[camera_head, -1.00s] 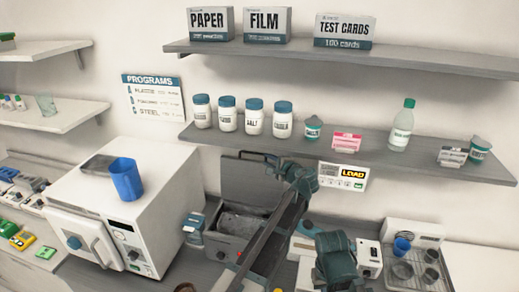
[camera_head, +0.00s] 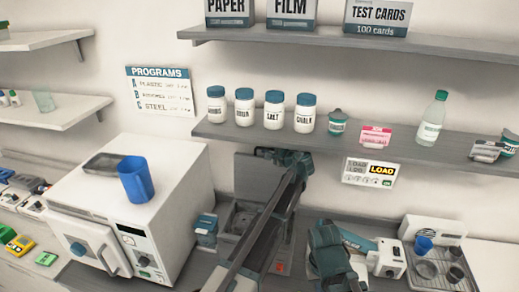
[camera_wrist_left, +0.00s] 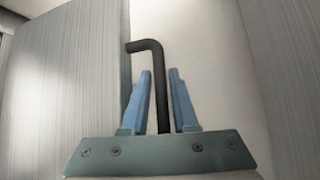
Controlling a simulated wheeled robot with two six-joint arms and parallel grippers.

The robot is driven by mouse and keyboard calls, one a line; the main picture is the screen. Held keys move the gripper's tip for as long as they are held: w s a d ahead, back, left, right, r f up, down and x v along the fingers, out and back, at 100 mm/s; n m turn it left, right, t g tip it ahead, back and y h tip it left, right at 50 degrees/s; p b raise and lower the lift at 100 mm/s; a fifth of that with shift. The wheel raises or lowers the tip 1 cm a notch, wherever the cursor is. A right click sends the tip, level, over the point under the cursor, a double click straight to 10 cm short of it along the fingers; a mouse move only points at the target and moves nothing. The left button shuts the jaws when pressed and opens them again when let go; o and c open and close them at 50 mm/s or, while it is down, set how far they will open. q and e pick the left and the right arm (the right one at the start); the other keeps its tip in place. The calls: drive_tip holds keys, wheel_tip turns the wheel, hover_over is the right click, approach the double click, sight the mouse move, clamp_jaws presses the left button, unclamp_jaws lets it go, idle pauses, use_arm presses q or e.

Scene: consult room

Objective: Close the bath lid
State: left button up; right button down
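The bath (camera_head: 228,222) is a grey box on the counter, partly hidden behind my left arm. Its lid (camera_head: 244,172) stands upright at the back, open. My left gripper (camera_head: 262,153) is at the lid's upper edge, its fingers small and hard to make out in the head view. In the left wrist view, the two blue fingers (camera_wrist_left: 162,98) stand apart on either side of a dark bent rod (camera_wrist_left: 160,85), which looks like the lid's handle. Narrow gaps show beside the rod. A grey brushed panel (camera_wrist_left: 65,85) fills the left side.
A white oven-like unit (camera_head: 170,190) with a blue cup (camera_head: 136,180) on top stands left of the bath. A teal-and-white box (camera_head: 205,231) sits between them. A shelf (camera_head: 350,140) with jars runs above. A LOAD display (camera_head: 371,172) hangs to the right.

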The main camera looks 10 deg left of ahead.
use_arm(q)
drive_tip(key=shift+d, duration=0.1)
clamp_jaws()
idle(1.4)
